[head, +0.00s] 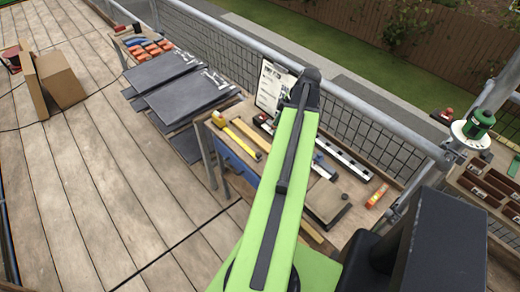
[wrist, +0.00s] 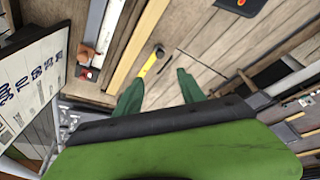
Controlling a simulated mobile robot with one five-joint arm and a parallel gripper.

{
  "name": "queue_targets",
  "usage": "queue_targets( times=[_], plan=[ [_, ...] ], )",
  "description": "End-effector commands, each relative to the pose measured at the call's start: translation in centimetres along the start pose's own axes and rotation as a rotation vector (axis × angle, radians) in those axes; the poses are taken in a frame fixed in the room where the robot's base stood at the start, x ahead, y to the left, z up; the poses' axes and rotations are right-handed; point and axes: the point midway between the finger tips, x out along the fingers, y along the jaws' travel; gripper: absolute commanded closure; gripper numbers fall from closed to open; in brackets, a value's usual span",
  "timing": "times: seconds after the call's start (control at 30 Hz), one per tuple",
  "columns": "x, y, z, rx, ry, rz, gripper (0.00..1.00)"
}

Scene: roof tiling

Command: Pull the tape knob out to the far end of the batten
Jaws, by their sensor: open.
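A yellow strip (wrist: 149,66) with a dark end piece (wrist: 160,50), which may be the tape and its knob, lies on the wooden surface in the wrist view. A long pale wooden batten (wrist: 138,47) lies just left of it. In the head view, a yellow tape-like item (head: 219,119) lies on the workbench beside a yellowish strip (head: 247,138). My gripper (wrist: 158,90) has its two green fingers spread apart with nothing between them. In the head view my arm hides the fingers and part of the bench.
The bench also holds a long metal rail (head: 343,156), an orange-labelled item (head: 377,196) and a dark slab (head: 325,202). A printed board (head: 273,88) stands at its back near the railing. Dark tiles (head: 185,97) are stacked to the left. The plank deck (head: 95,170) is mostly clear.

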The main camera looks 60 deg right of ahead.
Motion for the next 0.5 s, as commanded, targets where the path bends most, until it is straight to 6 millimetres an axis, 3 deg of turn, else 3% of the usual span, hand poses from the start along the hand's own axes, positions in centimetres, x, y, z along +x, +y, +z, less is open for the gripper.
queue_targets(
  times=[0.5],
  plan=[
    [11.3, 0.0, 0.3, -0.001, -0.001, -0.001, 0.53]
  ],
)
